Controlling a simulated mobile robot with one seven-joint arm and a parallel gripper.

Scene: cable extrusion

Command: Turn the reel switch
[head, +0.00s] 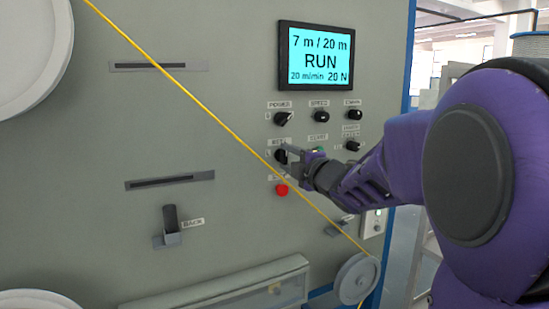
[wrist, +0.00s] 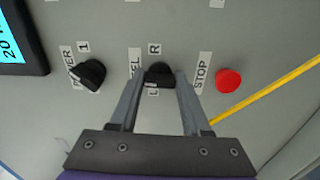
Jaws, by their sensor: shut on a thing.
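The reel switch is a black rotary knob (wrist: 160,73) on the grey panel, with an L and an R mark on either side of it in the wrist view. My gripper (wrist: 161,80) has one finger on each side of the knob and is shut on it. In the head view the knob (head: 280,157) shows below the power knob, with my gripper (head: 287,153) reaching it from the right. The fingers partly cover the knob and its label, so its exact pointing direction is hard to tell.
The power knob (wrist: 89,75) and the red stop button (wrist: 229,80) flank the reel switch closely. A yellow cable (head: 215,115) runs diagonally across the panel close to my gripper. The screen (head: 320,55) reads RUN, 7 m / 20 m. More knobs sit to the right.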

